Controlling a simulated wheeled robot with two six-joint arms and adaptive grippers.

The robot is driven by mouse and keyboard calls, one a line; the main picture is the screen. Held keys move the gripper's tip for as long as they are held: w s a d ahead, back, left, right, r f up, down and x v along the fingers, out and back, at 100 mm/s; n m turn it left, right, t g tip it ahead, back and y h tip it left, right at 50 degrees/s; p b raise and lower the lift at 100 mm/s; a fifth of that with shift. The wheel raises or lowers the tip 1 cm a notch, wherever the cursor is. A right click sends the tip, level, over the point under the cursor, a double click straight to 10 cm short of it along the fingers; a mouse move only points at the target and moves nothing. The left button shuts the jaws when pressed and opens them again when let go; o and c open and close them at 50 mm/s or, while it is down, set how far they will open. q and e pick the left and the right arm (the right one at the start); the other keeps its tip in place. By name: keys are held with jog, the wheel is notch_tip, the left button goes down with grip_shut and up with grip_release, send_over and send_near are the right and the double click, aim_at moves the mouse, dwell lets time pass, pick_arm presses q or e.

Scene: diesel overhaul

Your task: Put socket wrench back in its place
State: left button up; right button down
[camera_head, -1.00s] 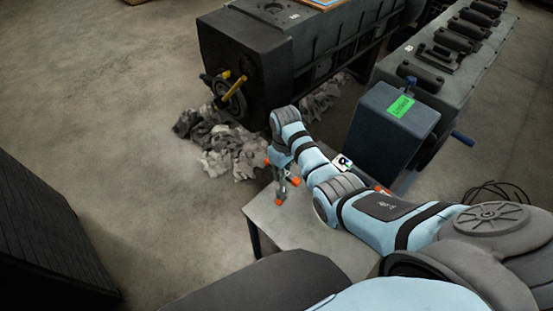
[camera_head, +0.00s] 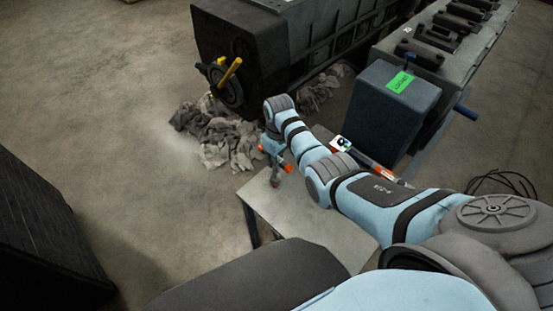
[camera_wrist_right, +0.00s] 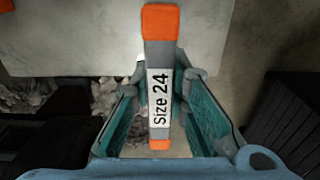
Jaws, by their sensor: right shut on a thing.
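The socket wrench (camera_wrist_right: 159,98) is grey with orange ends and a white label reading "Size 24". In the right wrist view it stands between the teal-padded fingers of my right gripper (camera_wrist_right: 160,112), which is shut on it. In the head view my right gripper (camera_head: 275,160) is over the left part of a small light-topped table (camera_head: 290,212), with the wrench's lower end hidden or too small to make out clearly. My left gripper is not in view.
A white-labelled item (camera_head: 340,143) and an orange-red piece (camera_head: 378,170) lie behind my right forearm. A dark box with a green label (camera_head: 400,82) stands beyond. Crumpled rags (camera_head: 222,135) lie by the engine block (camera_head: 245,55). A dark cabinet (camera_head: 45,235) is at left.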

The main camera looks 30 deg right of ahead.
jog(key=shift+w, duration=0.25)
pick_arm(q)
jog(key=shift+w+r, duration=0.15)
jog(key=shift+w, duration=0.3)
pick_arm(e)
jog(key=shift+s, duration=0.1)
jog(key=shift+f, duration=0.1)
jog(key=shift+f+b, duration=0.95)
jog(key=shift+f, duration=0.15)
jog(key=c, duration=0.9)
grip_release()
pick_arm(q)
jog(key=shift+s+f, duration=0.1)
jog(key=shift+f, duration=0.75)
pick_arm(e)
jog(key=shift+r, duration=0.1)
notch_tip(320, 180, up, 9)
jog(key=p, duration=1)
jog(key=shift+r, duration=0.15)
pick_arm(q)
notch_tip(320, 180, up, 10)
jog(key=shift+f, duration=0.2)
